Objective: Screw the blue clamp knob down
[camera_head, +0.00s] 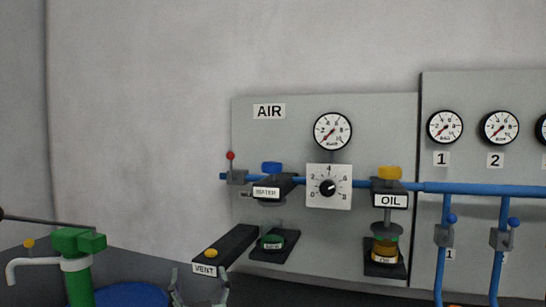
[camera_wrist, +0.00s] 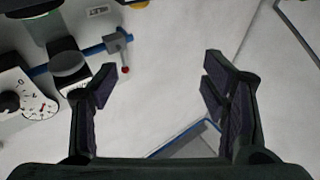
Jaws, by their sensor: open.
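The blue clamp knob (camera_head: 272,168) sits on top of the black block labelled WATER (camera_head: 270,188), on the blue pipe of the AIR panel. A green-topped part (camera_head: 272,241) stands on a black bracket below that block. My gripper (camera_head: 199,276) shows only in part at the bottom edge of the head view, lower and left of the knob. In the wrist view my gripper (camera_wrist: 157,75) is open, with nothing between its fingers. I cannot make out the blue knob in the wrist view.
The VENT bracket (camera_head: 225,248) juts out just above my gripper. A red-tipped valve lever (camera_head: 231,162) is left of the knob, and a white dial (camera_head: 329,187) is right of it. The OIL unit (camera_head: 388,200) stands further right. A green pump (camera_head: 78,260) is at lower left.

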